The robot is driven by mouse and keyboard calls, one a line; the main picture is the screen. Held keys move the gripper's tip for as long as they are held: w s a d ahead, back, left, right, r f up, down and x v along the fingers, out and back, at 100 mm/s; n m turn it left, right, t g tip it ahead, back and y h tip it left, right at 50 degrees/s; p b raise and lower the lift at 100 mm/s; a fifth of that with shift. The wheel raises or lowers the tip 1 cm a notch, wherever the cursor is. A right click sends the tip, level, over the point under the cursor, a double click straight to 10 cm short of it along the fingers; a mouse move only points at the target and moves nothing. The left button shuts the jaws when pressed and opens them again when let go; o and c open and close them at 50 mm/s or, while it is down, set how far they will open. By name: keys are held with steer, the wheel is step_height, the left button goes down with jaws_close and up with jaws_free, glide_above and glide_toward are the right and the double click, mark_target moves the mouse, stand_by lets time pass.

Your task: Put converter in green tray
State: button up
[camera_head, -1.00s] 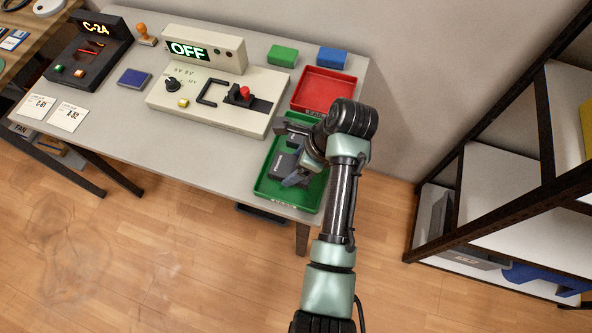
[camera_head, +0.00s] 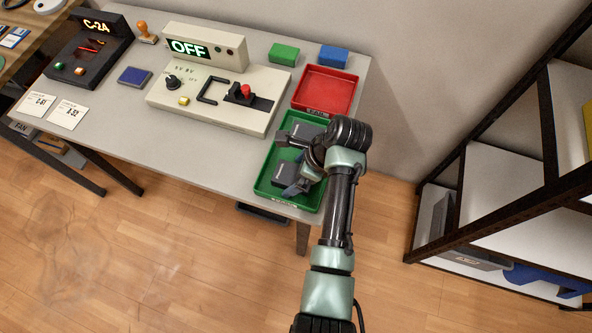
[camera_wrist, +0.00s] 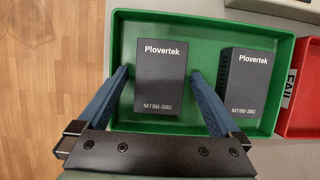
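Two dark grey box-shaped converters labelled Plovertek lie in the green tray (camera_wrist: 220,29). In the wrist view, the left converter (camera_wrist: 160,82) sits between the two blue fingers of my gripper (camera_wrist: 160,74). The fingers are spread, with gaps showing on both sides of the box. The other converter (camera_wrist: 250,84) lies to the right, outside the fingers. In the head view, my gripper (camera_head: 288,163) is over the green tray (camera_head: 262,181), around the near converter (camera_head: 284,173). The far converter (camera_head: 306,130) is partly covered by my gripper.
A red tray (camera_head: 326,91) adjoins the green one at the back and looks empty. The beige OFF panel (camera_head: 207,106) stands to the left. Green (camera_head: 284,54) and blue (camera_head: 333,56) blocks lie behind. A shelf (camera_head: 500,190) stands right of the table.

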steer(key=shift+r, duration=0.1)
steer(key=p+v, duration=0.1)
steer(key=v, duration=1.1)
steer(key=w+r+n+t+h, duration=0.1)
steer(key=w+r+n+t, duration=0.3)
steer(key=w+r, duration=0.3)
steer(key=w+r+n+t+h, duration=0.2)
steer(key=w+r+n+t, duration=0.15)
steer(key=r, duration=0.55)
step_height(320, 180, up, 17)
steer(key=w+a+n+t, duration=0.1)
steer(key=w+n+t, duration=0.1)
steer(key=n+t, duration=0.4)
steer(key=s+a+r+n+t, duration=0.1)
steer(key=s+r+t, duration=0.3)
steer(key=r, duration=0.5)
steer(key=s+a+r+n+t+h+p, duration=0.1)
steer(key=s+r+n+t, duration=0.3)
steer(key=s+r, duration=0.3)
steer(key=s+a+r+n+t+p, duration=0.1)
steer(key=s+r+n+t, duration=0.2)
steer(key=r, duration=0.9)
steer(key=shift+s+t, duration=0.75)
steer(key=shift+s, duration=0.75)
